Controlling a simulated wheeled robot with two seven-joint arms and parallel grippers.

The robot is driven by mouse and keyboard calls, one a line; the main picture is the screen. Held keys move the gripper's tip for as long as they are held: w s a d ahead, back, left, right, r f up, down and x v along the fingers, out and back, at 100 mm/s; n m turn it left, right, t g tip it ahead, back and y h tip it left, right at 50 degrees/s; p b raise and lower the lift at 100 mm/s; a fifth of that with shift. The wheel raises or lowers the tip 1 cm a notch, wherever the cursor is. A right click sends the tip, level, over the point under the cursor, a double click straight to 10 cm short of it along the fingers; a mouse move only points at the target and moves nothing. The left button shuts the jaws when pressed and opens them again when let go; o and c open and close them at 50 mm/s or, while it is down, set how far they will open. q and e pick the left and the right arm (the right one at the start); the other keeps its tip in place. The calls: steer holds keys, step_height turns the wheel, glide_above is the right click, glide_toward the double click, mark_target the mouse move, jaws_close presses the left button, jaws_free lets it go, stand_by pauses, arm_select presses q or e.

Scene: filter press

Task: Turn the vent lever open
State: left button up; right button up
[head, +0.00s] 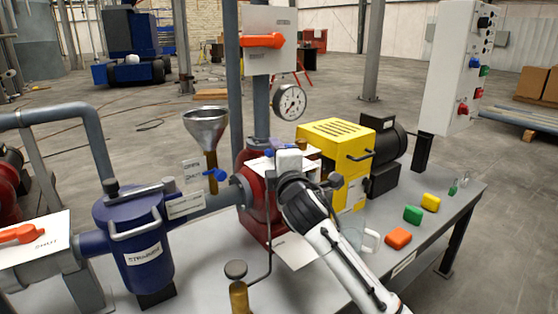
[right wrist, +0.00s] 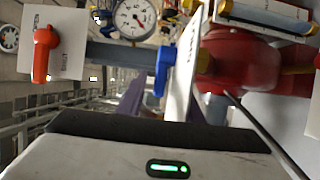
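A small blue lever (head: 269,152) sits at a white plate on top of the red pump body (head: 252,215); its label is not readable. In the right wrist view the blue lever (right wrist: 163,68) stands in front of the edge-on white plate (right wrist: 183,75). A second blue lever (head: 215,174) is on the brass stem under the funnel. I cannot tell by label which is the vent lever. My right gripper (head: 289,160) is just right of the first blue lever, above the pump. Its fingers are not clearly visible. My left gripper is out of view.
A pressure gauge (head: 290,102) and an orange lever (head: 262,41) are above. A steel funnel (head: 207,128) and blue strainer (head: 133,240) stand left. A yellow guard (head: 335,140) stands right. Red, green and yellow blocks lie on the bench (head: 440,226) at right.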

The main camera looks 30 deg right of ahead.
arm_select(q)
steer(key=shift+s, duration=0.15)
arm_select(e)
steer(key=shift+v, duration=2.2)
